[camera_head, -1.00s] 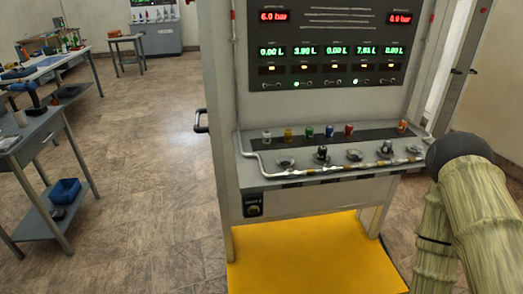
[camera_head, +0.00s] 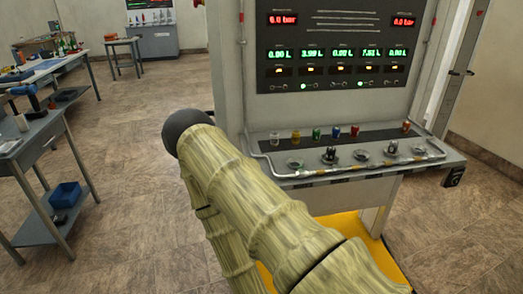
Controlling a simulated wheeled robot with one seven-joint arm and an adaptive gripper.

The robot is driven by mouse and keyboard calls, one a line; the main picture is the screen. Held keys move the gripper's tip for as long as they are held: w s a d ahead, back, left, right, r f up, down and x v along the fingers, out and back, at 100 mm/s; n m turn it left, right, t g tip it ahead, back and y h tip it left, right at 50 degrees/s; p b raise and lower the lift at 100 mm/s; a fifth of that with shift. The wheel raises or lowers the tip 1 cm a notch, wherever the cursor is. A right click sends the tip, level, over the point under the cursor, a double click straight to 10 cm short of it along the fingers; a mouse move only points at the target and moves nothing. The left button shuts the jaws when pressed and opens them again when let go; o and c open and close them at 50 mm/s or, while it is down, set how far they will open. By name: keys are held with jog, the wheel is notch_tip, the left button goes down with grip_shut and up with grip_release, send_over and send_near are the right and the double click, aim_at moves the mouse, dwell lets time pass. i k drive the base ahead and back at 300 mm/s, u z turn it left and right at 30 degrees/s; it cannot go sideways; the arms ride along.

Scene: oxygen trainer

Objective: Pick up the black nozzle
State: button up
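Two small dark upright pieces stand on the console shelf: a left dark piece (camera_head: 330,153) and a right dark piece (camera_head: 391,147). Each stands at one of the round silver sockets. Either could be the black nozzle; they are too small to tell which. My gripper is not in view. My arm, thick and patterned like bamboo with a dark rounded end, crosses the lower middle of the picture. It hides the lower left part of the console.
A row of coloured caps, including a yellow cap (camera_head: 295,137) and a red cap (camera_head: 354,131), stands behind the sockets. A pipe (camera_head: 345,169) runs along the shelf front. A panel (camera_head: 338,45) rises above. A workbench (camera_head: 38,135) stands left, with clear floor between.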

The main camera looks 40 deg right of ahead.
aim_at(331, 151)
jog(key=u, duration=0.4)
jog(key=i, duration=3.9)
jog(key=z, duration=4.4)
jog(key=i, duration=0.7)
jog(key=u, duration=0.05)
